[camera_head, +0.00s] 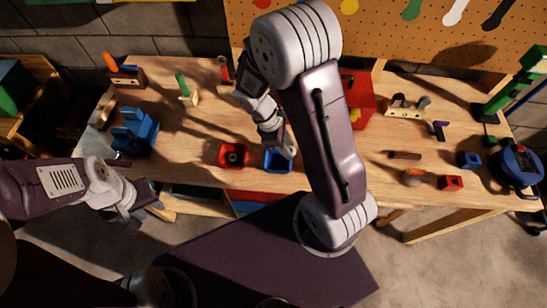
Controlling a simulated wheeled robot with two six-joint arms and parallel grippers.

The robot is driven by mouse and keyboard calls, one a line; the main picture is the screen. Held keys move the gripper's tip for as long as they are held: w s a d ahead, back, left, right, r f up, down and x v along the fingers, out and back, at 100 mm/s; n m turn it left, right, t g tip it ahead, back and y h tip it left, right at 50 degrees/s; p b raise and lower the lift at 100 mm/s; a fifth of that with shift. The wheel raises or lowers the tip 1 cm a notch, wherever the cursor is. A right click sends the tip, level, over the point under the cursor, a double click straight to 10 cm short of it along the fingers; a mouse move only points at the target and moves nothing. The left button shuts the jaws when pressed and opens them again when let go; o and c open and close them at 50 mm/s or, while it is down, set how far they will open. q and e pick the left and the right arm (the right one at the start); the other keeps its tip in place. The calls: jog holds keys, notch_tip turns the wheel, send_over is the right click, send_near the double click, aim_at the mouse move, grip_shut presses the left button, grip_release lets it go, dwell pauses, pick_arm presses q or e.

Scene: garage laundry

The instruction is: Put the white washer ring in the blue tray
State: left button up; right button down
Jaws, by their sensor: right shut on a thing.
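The small blue tray (278,168) lies near the front edge of the workbench, right of a red tray (233,156). My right gripper (286,150) reaches down over the blue tray and covers part of it. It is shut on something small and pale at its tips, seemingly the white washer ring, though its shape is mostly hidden. I cannot tell whether it touches the tray. The red tray holds a small dark round piece. My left gripper (146,210) hangs in front of the bench at the left, empty, with its fingers apart.
A blue rack (135,133) stands on the left of the wooden bench (195,125). A red bin (361,98) stands behind my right arm. Several small blocks and tools lie on the right, near a round blue object (516,165). A pegboard rises behind.

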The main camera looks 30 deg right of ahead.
aim_at(279, 163)
jog(key=a+f, duration=0.1)
jog(key=w+a+f, duration=0.1)
jog(key=a, duration=0.1)
jog(key=shift+w+a+f, duration=0.15)
jog(key=shift+a+f, duration=0.1)
jog(key=shift+a, duration=0.05)
jog(key=shift+w+f, duration=0.1)
jog(key=shift+f, duration=1.9)
jog(key=shift+f, duration=0.2)
jog(key=c, duration=1.3)
grip_release()
jog(key=shift+c, duration=0.2)
jog(key=shift+r, duration=0.1)
